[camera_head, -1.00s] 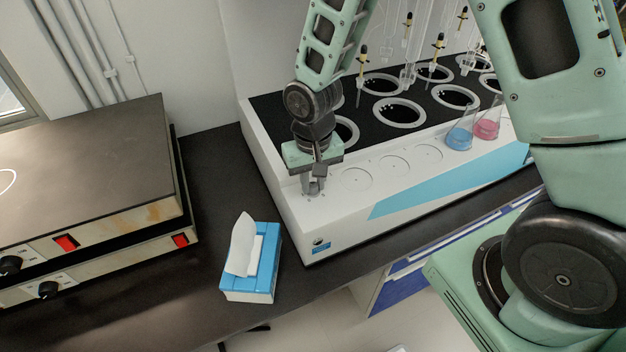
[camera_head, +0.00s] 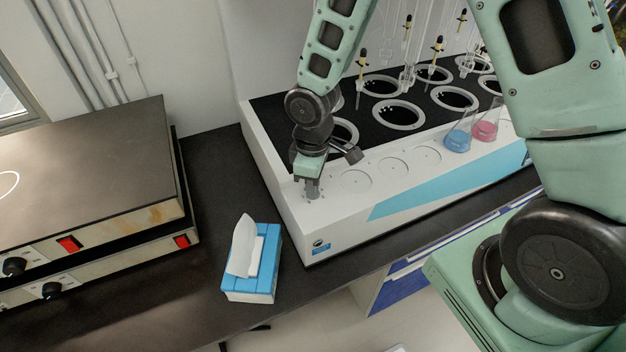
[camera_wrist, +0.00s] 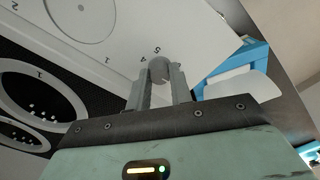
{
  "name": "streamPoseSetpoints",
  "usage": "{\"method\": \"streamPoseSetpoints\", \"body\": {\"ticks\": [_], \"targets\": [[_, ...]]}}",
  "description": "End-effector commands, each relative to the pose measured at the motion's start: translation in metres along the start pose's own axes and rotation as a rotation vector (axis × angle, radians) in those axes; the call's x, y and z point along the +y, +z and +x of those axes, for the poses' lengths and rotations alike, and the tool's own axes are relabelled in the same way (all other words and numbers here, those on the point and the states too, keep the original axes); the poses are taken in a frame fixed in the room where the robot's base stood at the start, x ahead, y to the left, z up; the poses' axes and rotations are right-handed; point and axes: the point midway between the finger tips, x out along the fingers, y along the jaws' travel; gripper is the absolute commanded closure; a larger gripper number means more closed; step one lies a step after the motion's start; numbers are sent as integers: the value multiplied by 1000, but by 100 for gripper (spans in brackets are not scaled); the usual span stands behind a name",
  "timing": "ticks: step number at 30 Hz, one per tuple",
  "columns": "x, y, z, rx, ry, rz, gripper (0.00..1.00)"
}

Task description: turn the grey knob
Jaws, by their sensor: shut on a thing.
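The grey knob (camera_wrist: 159,69) sits on the white front ledge of the distiller (camera_head: 290,215), at its left end. In the wrist view, printed numbers show around the knob. My gripper (camera_wrist: 160,85) is shut on the knob, one finger on each side of it. In the head view my gripper (camera_head: 312,190) points down at the ledge and its fingers hide most of the knob.
A blue and white tissue box (camera_head: 252,285) stands on the dark bench left of the distiller. Blue and pink flasks (camera_head: 458,138) stand on the ledge to the right. Heating plates (camera_head: 90,180) are at the far left. Glassware rises behind my arm.

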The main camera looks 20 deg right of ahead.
Motion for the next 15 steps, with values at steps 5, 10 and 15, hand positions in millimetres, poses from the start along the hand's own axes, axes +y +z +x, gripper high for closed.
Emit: {"method": "streamPoseSetpoints", "body": {"ticks": [5,10,15], "targets": [[1,0,-2,2,1,-165,100],[1,-1,-2,2,1,-323,100],[1,-1,-2,2,1,-462,100]]}}
